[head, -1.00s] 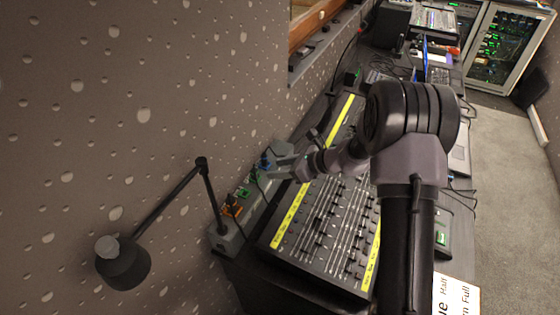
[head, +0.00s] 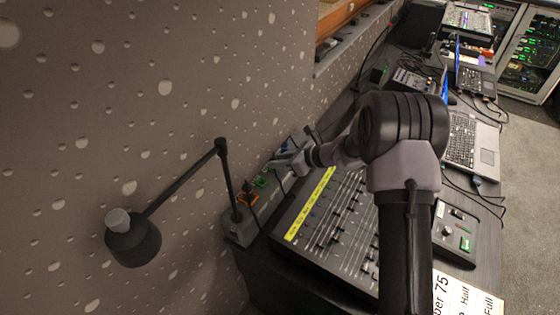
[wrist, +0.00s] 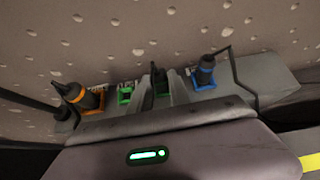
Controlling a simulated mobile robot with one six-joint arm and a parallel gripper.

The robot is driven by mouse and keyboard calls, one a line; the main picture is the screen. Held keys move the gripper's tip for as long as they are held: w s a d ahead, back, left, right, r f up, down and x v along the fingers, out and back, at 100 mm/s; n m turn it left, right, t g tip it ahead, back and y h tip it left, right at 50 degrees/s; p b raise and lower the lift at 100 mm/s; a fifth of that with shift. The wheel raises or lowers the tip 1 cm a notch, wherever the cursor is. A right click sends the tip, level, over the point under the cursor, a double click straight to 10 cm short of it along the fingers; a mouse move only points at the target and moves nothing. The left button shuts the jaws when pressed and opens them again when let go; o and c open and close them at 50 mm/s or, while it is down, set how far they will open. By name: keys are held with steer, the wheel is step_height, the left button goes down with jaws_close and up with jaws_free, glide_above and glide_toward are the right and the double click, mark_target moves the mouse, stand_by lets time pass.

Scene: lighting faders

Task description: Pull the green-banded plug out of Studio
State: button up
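The green-banded plug (wrist: 158,80) stands upright in the socket box, between the two fingers of my gripper (wrist: 163,92) in the wrist view. The fingers lie close on either side of it; I cannot tell whether they touch it. An orange-banded plug (wrist: 86,97) stands to the left and a blue-banded plug (wrist: 205,73) to the right. A green-edged socket (wrist: 125,95) without a plug lies between orange and green. In the head view my gripper (head: 283,163) is at the socket box (head: 241,229), hiding the green-banded plug. The socket labels are too small to read.
A black desk lamp (head: 133,239) stands at the near end of the socket box, against the textured wall. The fader desk (head: 318,232) lies right of the box. Laptops and cables fill the table farther back.

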jaws_close()
steer(key=shift+r, duration=0.15)
step_height(320, 180, up, 4)
steer(key=p, duration=0.3)
steer(key=shift+r, duration=0.2)
